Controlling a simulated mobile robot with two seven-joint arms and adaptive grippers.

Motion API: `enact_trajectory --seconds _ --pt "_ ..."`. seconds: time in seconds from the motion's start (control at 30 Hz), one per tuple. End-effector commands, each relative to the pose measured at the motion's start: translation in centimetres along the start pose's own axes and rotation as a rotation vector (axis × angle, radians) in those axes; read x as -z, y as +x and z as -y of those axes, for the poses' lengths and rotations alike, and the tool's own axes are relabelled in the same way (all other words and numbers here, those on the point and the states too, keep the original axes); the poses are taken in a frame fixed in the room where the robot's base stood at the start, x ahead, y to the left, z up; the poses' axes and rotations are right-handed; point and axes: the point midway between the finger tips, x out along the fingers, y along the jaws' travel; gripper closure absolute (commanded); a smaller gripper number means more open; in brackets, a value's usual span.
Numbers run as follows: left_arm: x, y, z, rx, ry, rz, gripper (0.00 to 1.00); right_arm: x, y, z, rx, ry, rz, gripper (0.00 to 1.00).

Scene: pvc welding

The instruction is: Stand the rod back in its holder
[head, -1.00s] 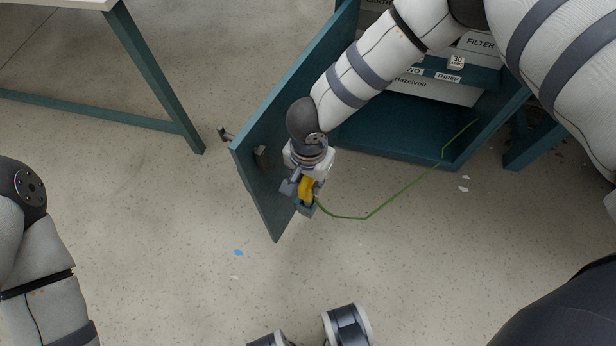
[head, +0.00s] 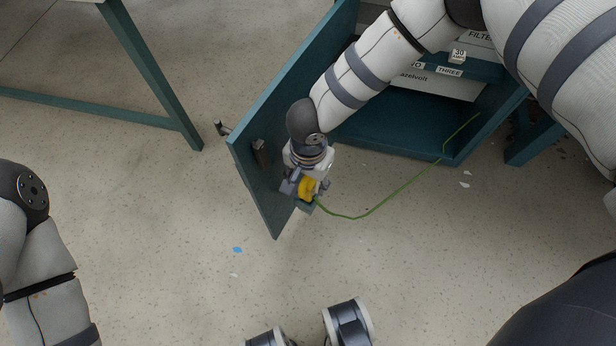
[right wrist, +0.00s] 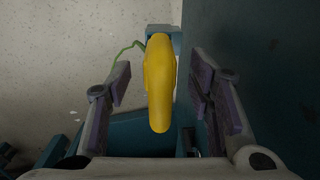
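A yellow handle-like piece (head: 307,187) stands in a small teal holder (head: 307,206) near the lower edge of the open cabinet door (head: 262,185). My right gripper (head: 305,191) is around the yellow piece. In the right wrist view the yellow piece (right wrist: 159,85) lies between the spread fingers of the right gripper (right wrist: 160,88), with a gap on both sides. A thin green strand (head: 365,214) runs from beside the yellow piece towards the cabinet; I cannot tell whether it is a rod or a cord. My left gripper is out of view.
The open teal cabinet (head: 400,140) holds labelled boxes at the upper right. A door handle (head: 222,129) sticks out on the door's far side. A teal-legged table (head: 150,75) stands at the upper left. The floor (head: 170,240) left of the door is clear.

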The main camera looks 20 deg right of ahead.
Motion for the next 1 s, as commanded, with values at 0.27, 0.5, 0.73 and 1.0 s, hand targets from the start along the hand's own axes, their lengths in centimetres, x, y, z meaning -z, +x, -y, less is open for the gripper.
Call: enact_trajectory --seconds 0.27,0.5,0.73,1.0 --pt "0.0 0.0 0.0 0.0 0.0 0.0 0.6 0.0 -0.4 0.0 0.0 0.0 0.0 0.52" --pt "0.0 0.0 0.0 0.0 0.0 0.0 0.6 0.1 -6.2 0.1 0.004 0.0 -0.001 0.52" --pt "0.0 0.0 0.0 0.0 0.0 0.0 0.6 0.1 -11.0 0.1 0.002 0.001 -0.001 0.52" --pt "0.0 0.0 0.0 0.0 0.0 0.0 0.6 0.0 -12.1 0.0 -0.001 0.0 0.0 0.52"
